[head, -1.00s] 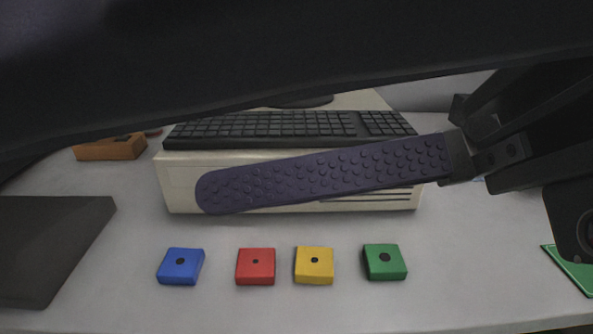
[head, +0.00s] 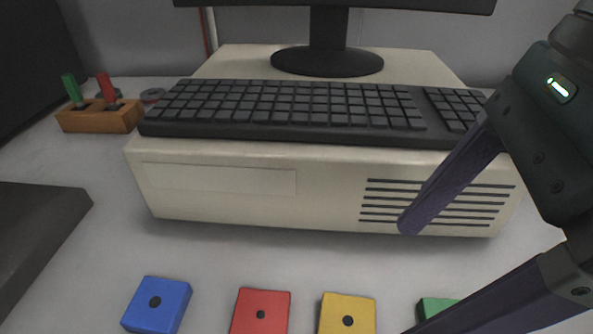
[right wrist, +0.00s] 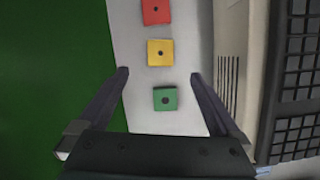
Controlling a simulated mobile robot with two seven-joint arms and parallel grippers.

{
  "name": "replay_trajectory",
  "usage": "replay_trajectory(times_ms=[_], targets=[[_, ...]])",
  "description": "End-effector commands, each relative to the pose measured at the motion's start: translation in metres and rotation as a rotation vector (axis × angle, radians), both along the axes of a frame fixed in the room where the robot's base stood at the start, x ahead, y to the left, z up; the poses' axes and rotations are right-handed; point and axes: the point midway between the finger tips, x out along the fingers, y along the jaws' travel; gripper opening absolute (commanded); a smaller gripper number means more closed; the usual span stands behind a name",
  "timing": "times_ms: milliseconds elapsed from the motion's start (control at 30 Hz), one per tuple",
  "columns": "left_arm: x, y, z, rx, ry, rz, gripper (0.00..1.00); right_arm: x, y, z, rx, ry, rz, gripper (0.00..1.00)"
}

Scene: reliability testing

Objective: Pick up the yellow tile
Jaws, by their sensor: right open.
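The yellow tile (head: 348,312) is a flat square with a dark dot, lying on the grey table at the bottom of the head view. In the right wrist view it (right wrist: 160,53) lies just beyond the fingertips. My right gripper (head: 407,280) is open and empty, above the table, its fingers pointing left in the head view. In the right wrist view the green tile (right wrist: 165,98) appears between its fingers (right wrist: 159,74). In the head view a finger partly hides the green tile (head: 435,305). My left gripper is not in view.
A red tile (head: 261,312) and a blue tile (head: 157,304) lie left of the yellow one. Behind stands a beige computer case (head: 230,190) with a black keyboard (head: 290,108) on top.

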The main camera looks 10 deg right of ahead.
Motion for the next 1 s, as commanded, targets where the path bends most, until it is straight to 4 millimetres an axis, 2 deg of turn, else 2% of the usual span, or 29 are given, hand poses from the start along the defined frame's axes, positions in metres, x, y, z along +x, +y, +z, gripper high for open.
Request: replay_trajectory(times_ms=[100, 300, 433, 700, 800, 1000], targets=[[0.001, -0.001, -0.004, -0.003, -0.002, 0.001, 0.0, 0.002, -0.003, -0.01, -0.038, 0.0, -0.006, 1.0], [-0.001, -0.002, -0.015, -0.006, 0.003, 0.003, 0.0, 0.006, 0.004, -0.04, -0.039, 0.001, -0.007, 1.0], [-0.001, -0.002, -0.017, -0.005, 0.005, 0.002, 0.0, 0.007, 0.008, -0.049, -0.04, -0.001, -0.007, 1.0], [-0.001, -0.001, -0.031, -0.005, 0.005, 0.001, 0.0, 0.013, 0.025, -0.086, -0.038, 0.002, -0.006, 1.0], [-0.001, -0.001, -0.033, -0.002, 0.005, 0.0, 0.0, 0.014, 0.027, -0.093, -0.038, 0.0, -0.006, 1.0], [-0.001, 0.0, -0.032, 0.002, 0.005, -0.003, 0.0, 0.015, 0.027, -0.094, -0.04, -0.003, -0.005, 1.0]])
